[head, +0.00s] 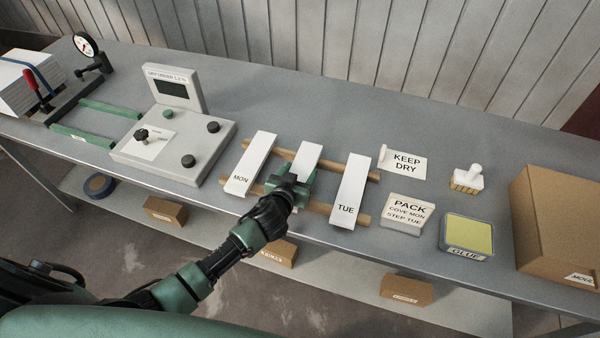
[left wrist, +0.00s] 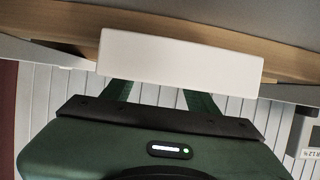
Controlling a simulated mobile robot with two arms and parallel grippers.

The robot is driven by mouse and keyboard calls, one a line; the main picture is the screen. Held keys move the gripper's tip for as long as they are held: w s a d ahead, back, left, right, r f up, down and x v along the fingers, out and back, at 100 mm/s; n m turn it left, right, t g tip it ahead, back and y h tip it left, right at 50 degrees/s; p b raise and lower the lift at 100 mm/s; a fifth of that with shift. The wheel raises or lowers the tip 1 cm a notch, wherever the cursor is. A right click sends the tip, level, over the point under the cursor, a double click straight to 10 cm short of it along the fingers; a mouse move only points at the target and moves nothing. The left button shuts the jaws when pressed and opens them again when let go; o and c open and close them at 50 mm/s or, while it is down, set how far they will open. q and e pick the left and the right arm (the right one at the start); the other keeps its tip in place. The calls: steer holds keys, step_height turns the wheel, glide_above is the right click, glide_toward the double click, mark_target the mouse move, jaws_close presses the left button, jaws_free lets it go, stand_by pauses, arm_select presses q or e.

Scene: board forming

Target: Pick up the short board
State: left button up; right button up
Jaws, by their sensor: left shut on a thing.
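Three white boards lie across two wooden rails (head: 323,209). The board marked MON (head: 252,163) is on the left and the board marked TUE (head: 351,190) is on the right. The short board (head: 307,157) is between them, with its near end hidden by my left gripper (head: 293,180). My left gripper is shut on the short board. In the left wrist view, the board (left wrist: 180,58) spans across the front of the green fingers (left wrist: 160,95). I cannot tell whether it still touches the rails. My right gripper is not in view.
A grey tester box (head: 180,145) stands to the left of the rails. To the right are a KEEP DRY card (head: 405,163), a PACK sign (head: 408,213), a brush-like tool (head: 467,180), a glue tray (head: 467,236) and a cardboard box (head: 560,220). The bench's back strip is clear.

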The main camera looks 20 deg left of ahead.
mark_target(299, 173)
arm_select(q)
step_height(299, 173, up, 20)
steer(key=shift+b, duration=0.45)
steer(key=o, duration=0.8)
steer(key=c, duration=0.8)
steer(key=a+f, duration=0.3)
steer(key=a, duration=1)
steer(key=a+f, duration=0.3)
steer(key=a, duration=1)
steer(key=shift+w+a+b, duration=0.15)
steer(key=shift+w+b, duration=0.3)
steer(key=shift+w+a+f+b, duration=0.1)
steer(key=shift+a+f+b, duration=1.2)
steer(key=shift+a+f, duration=0.25)
steer(key=shift+a+f+b, duration=1.25)
steer(key=shift+a+f, duration=0.05)
steer(key=shift+f, duration=0.35)
